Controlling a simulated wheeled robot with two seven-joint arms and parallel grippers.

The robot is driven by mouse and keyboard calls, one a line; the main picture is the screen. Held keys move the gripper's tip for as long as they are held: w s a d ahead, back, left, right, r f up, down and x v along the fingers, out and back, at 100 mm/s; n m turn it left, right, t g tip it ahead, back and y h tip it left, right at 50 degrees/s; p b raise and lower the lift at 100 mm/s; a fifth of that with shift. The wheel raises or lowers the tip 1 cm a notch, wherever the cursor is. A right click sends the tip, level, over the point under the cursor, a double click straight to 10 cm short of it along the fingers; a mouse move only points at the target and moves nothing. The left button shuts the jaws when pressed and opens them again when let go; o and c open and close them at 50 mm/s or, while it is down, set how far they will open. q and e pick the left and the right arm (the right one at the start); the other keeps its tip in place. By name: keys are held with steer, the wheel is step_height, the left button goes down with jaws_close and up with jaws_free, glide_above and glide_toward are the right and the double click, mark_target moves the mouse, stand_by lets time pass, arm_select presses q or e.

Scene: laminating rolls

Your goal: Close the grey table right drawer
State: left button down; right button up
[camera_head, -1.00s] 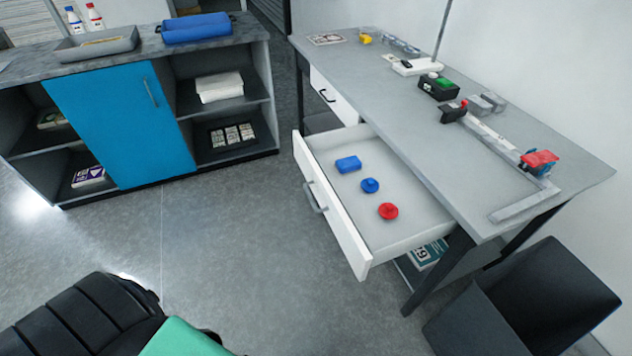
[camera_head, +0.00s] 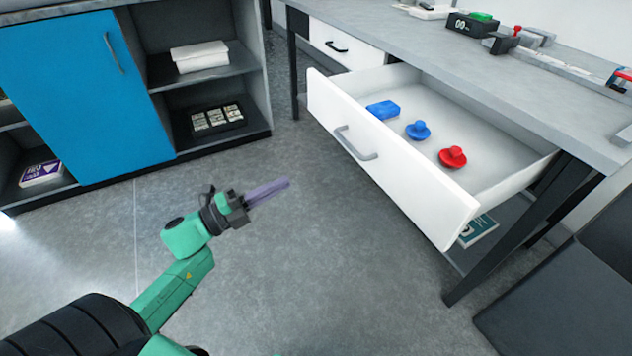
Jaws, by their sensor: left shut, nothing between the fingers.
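The grey table (camera_head: 440,62) stands at the upper right. Its white right drawer (camera_head: 395,180) is pulled well out and has a grey bar handle (camera_head: 355,146) on its front. In the drawer lie a blue block (camera_head: 383,110), a blue round knob-like piece (camera_head: 418,130) and a red one (camera_head: 453,157). My left gripper (camera_head: 286,185) is shut and empty. It is in front of the drawer, left of the handle and apart from it, pointing right. My right gripper does not show.
The table's other drawer (camera_head: 345,44), at the back left, looks shut. A cabinet with a blue door (camera_head: 75,90) and open shelves stands at the left. A dark bin (camera_head: 560,290) stands at the lower right. The floor between is clear.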

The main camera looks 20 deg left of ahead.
arm_select(q)
steer(key=w+d+r+m, duration=0.1)
steer(key=w+d+r, duration=0.2)
steer(key=w+d, duration=0.7)
steer(key=shift+r+h+b, duration=0.3)
steer(key=shift+r+b, duration=0.05)
steer(key=shift+b, duration=0.05)
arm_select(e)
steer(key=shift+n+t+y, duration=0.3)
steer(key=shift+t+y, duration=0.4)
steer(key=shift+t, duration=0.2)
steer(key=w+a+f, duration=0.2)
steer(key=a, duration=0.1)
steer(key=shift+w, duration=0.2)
